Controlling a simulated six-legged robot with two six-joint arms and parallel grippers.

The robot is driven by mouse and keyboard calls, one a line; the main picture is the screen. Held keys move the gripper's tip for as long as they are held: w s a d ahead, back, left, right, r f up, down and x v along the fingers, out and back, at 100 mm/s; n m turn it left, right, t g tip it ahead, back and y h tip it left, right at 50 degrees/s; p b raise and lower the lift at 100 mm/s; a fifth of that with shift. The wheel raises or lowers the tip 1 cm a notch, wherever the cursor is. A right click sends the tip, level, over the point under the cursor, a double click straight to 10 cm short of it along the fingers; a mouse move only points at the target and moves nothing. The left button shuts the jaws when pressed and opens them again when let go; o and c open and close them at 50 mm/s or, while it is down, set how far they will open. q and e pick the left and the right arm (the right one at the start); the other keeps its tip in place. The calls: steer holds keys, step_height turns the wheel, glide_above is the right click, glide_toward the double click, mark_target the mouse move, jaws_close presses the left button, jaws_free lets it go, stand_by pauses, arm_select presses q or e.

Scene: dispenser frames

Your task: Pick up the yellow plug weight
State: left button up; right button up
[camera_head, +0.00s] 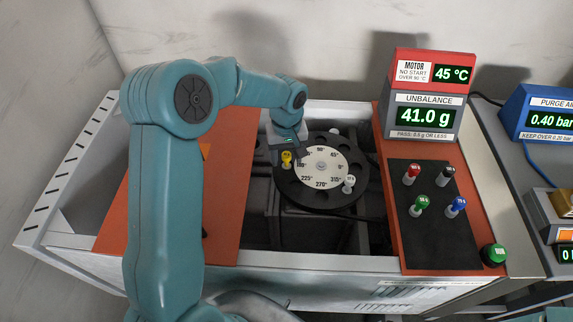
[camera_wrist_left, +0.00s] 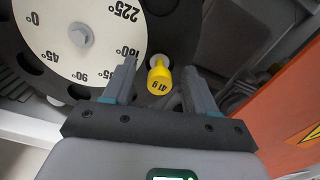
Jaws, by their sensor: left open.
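The yellow plug weight (camera_head: 287,158) stands at the left edge of the black disc (camera_head: 330,200), close to the 180° mark of the white dial (camera_head: 322,168). In the left wrist view the yellow plug weight (camera_wrist_left: 159,79) has a dark marking on its end and lies between the two fingers. My left gripper (camera_head: 290,155) reaches over the disc's left side. In the wrist view my left gripper (camera_wrist_left: 158,78) is open, with a visible gap between each finger and the plug. My right gripper is out of view.
A white plug (camera_head: 348,184) sits on the disc's right side. Red (camera_head: 413,170), black (camera_head: 448,173), green (camera_head: 420,203) and blue (camera_head: 458,204) plugs stand on a dark panel. The unbalance display (camera_head: 424,116) reads 41.0 g. A green button (camera_head: 494,254) is at the front right.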

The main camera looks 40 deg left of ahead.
arm_select(q)
jaws_close()
steer(key=shift+r, duration=0.1)
